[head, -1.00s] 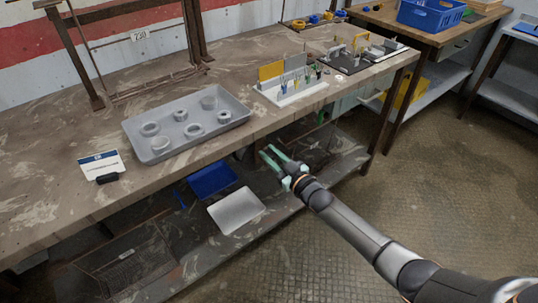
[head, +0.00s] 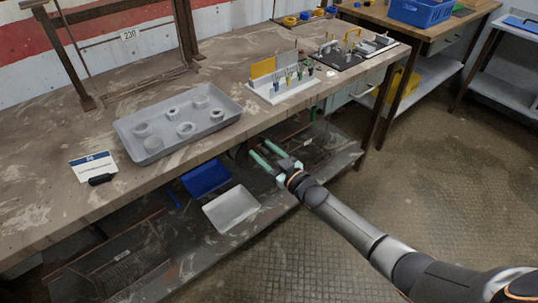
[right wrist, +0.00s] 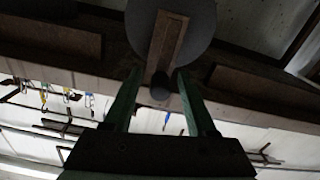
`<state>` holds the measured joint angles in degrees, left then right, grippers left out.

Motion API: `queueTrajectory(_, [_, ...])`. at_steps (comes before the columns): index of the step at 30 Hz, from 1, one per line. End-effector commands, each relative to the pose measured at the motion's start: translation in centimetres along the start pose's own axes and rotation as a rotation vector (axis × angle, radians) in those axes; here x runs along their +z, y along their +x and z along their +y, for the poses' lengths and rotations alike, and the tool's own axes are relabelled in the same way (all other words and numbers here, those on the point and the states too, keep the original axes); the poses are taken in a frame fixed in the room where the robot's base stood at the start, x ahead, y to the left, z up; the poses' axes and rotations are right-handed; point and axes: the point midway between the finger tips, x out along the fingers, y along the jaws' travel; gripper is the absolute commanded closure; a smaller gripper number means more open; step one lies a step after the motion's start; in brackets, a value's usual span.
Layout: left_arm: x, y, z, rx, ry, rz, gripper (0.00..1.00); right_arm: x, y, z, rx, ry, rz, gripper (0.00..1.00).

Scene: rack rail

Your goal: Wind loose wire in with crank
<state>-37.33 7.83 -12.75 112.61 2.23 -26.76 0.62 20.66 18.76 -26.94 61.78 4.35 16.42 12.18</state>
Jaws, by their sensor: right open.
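In the right wrist view a large grey round disc (right wrist: 201,20) shows at the top, with a brown crank bar (right wrist: 168,40) across it. A dark round knob (right wrist: 160,93) sits at the bar's lower end. My right gripper (right wrist: 159,76) is open, its two green fingers on either side of the bar end and knob; I cannot tell whether they touch. In the head view my right gripper (head: 259,148) reaches under the workbench's front edge, where the crank is hard to make out. I cannot make out any loose wire. My left gripper is not in view.
The workbench (head: 60,150) carries a grey tray of rings (head: 150,150), a sign (head: 92,166) and a tool holder (head: 285,92). A blue bin (head: 205,177) and white bin (head: 231,208) sit on the lower shelf. The floor (head: 420,170) right of my arm is clear.

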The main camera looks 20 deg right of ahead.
Motion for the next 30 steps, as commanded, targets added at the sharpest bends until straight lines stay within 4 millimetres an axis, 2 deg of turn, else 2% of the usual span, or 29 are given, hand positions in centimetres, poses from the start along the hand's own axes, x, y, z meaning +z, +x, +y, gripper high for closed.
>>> queueTrajectory(5, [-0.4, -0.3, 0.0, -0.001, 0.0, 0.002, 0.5, 0.0, -1.6, 0.1, 0.0, 0.0, -0.002, 0.43])
queueTrajectory(15, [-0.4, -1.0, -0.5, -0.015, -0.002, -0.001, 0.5, 0.0, -8.0, 0.0, 0.0, -0.001, -0.003, 0.43])
queueTrajectory(21, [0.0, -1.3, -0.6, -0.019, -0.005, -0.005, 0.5, 0.0, -11.0, 0.0, 0.0, -0.001, -0.003, 0.43])
queueTrajectory(30, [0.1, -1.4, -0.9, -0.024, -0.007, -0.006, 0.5, 0.0, -12.5, 0.1, 0.001, -0.001, 0.0, 0.43])
